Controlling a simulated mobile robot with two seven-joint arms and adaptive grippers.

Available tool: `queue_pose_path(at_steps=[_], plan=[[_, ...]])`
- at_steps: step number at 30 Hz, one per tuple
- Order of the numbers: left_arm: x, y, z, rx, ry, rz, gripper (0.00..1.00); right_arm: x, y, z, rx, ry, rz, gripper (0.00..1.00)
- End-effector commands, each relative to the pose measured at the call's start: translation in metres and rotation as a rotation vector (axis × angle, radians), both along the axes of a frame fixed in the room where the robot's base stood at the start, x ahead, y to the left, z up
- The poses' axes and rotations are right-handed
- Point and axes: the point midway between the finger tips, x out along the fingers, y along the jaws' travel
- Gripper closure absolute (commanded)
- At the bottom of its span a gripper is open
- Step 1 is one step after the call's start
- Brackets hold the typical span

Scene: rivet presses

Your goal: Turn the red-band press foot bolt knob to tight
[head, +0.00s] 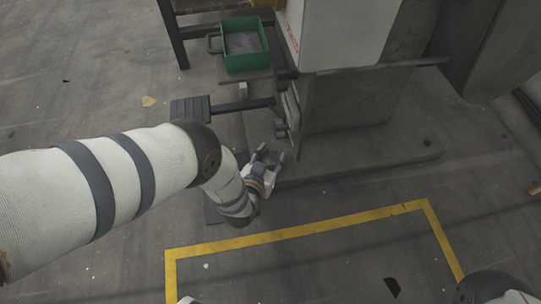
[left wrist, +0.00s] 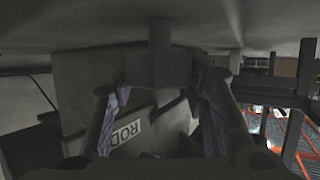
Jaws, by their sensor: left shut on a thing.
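The press (head: 350,110) stands at the upper middle of the head view, with a pale body above and a grey base on the floor. My left gripper (head: 268,157) is low at the near left corner of the base. In the left wrist view the foot bolt knob (left wrist: 160,68) is a dark block under a round shaft. The fingers of my left gripper (left wrist: 160,95) are shut on the knob, one on each side. The knob is hidden in the head view, and its turned position cannot be read. My right gripper is out of view.
A black foot pedal (head: 190,108) on a bar sticks out left of the press. A green bin (head: 243,45) stands beyond it. A label reading "ROD" (left wrist: 130,131) shows behind my fingers.

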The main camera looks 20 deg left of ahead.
Motion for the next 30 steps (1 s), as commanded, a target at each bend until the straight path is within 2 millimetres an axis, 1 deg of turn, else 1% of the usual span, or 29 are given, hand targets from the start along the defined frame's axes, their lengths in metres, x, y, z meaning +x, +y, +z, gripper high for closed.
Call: queue_pose_path(at_steps=[2,6,9,17,18,20,21,30], plan=[[0.0004,0.0009,0.0006,0.002,-0.002,-0.043,0.87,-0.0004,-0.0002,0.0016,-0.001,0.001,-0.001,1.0],[0.0008,0.0013,0.0009,0.002,-0.003,-0.189,0.87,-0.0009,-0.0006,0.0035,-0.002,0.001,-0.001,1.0],[0.0005,0.0002,0.0003,0.001,-0.001,-0.252,0.87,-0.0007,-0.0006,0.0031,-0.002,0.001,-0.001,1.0],[-0.0001,-0.0005,0.0,-0.001,0.0,-0.267,0.87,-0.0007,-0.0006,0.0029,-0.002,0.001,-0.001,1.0],[-0.0001,-0.0005,0.0,-0.001,0.0,-0.267,0.57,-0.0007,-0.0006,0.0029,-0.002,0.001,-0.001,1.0],[-0.0001,-0.0005,0.0,-0.001,0.0,-0.267,0.43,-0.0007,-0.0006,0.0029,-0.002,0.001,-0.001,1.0],[-0.0001,-0.0005,0.0,-0.001,0.0,-0.266,0.38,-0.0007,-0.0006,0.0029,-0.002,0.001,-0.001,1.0],[-0.0013,0.0,0.0003,0.0,0.001,-0.265,0.38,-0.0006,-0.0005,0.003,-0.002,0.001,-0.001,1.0]])
